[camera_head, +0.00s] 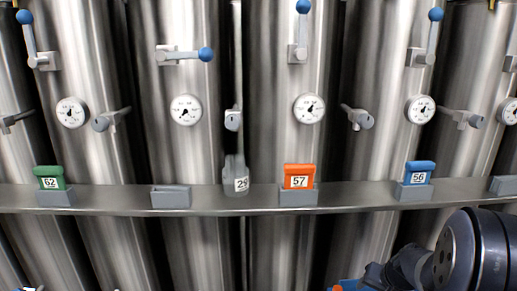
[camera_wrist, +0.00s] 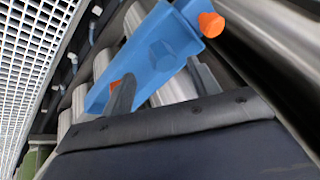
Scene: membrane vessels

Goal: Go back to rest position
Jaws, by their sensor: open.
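My arm (camera_head: 465,255) shows at the bottom right in the head view, dark and rounded, in front of the steel vessels. In the wrist view my gripper (camera_wrist: 162,72) shows as two grey fingers set apart, so it is open. A blue part with orange ends (camera_wrist: 155,55) lies across the view by the fingers. I cannot tell whether it touches them or what it belongs to. A blue and red bit also shows at the bottom edge of the head view (camera_head: 347,285).
Tall steel vessels (camera_head: 215,85) with gauges and blue-knobbed levers stand ahead. A shelf rail (camera_head: 225,203) carries green tag 62 (camera_head: 50,178), orange tag 57 (camera_head: 299,177), blue tag 56 (camera_head: 418,173) and an empty holder (camera_head: 171,197).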

